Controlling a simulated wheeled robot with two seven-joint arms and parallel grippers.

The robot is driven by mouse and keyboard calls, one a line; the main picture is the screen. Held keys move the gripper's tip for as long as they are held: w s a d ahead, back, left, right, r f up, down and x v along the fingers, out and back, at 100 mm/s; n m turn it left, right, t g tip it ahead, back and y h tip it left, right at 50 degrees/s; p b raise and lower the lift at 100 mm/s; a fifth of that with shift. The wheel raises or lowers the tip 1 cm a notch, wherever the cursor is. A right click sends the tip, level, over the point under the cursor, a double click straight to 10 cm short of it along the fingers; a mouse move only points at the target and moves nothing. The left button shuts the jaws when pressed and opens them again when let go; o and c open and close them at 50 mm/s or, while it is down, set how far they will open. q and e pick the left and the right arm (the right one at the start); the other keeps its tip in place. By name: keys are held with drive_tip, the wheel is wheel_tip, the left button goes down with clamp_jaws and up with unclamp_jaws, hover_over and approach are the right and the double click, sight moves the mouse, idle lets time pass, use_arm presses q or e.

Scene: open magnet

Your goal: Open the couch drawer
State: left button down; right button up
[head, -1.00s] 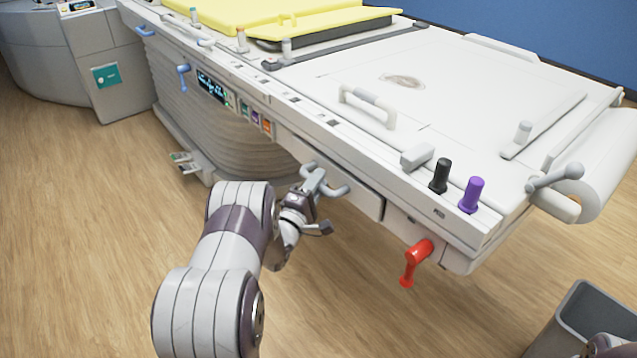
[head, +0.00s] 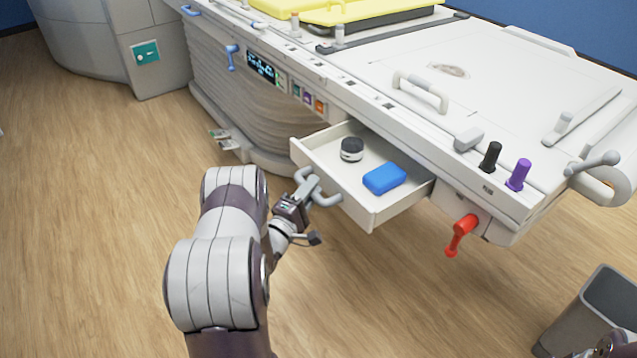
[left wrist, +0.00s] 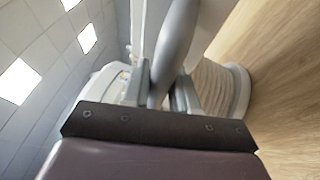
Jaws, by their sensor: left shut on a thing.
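The couch drawer (head: 345,200) is pulled well out from the side of the white couch (head: 440,85). Inside it lie a dark round jar with a light band (head: 352,149) and a blue block (head: 385,178). My left gripper (head: 312,187) is shut on the grey drawer handle (head: 326,200) at the drawer's front. In the left wrist view the handle (left wrist: 176,45) passes between the fingers of the left gripper (left wrist: 160,92). My right gripper (head: 615,345) shows only as a dark part at the bottom right corner; its jaws cannot be made out.
A red lever (head: 461,235) hangs under the couch, right of the drawer. A grey bin (head: 600,305) stands on the floor at the lower right. The wooden floor (head: 400,310) before the drawer is clear.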

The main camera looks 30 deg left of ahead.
use_arm(q)
drive_tip(key=shift+s+a, duration=0.15)
drive_tip(key=shift+s, duration=0.2)
drive_tip(key=c, duration=1)
unclamp_jaws()
drive_tip(key=shift+o, duration=0.2)
drive_tip(key=s+f+p, duration=0.1)
drive_tip(key=s+f, duration=0.1)
drive_tip(key=s, duration=1)
drive_tip(key=shift+s+f, duration=0.2)
drive_tip(key=shift+s, duration=0.05)
